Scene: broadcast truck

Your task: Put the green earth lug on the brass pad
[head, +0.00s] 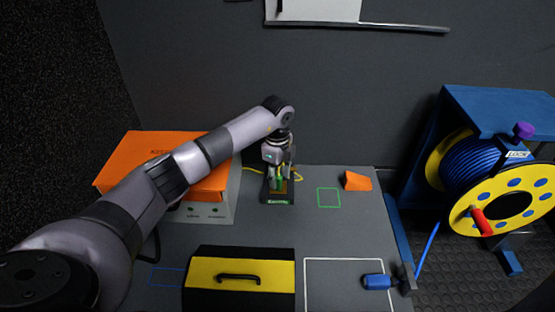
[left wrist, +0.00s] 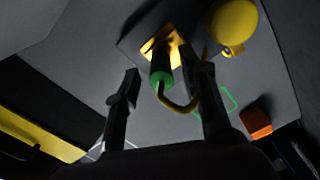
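The green earth lug (head: 278,182) stands on or right over the brass pad (head: 284,187), on a dark base labelled in green. In the left wrist view the green lug (left wrist: 161,62) has its far end over the bright brass pad (left wrist: 150,45), and a yellow cable loops from its near end. Contact at the far end is hard to make out. My left gripper (head: 279,162) is above the pad, pointing down. In the wrist view its fingers (left wrist: 160,78) are apart on both sides of the lug, with a clear gap to the left one. My right gripper is out of view.
An orange-topped box (head: 150,150) stands left of the pad. A green outline (head: 328,197) and an orange wedge (head: 356,181) are to the right. A black and yellow case (head: 240,285) and a blue-handled tool (head: 378,282) lie in front. A cable reel (head: 500,200) stands far right.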

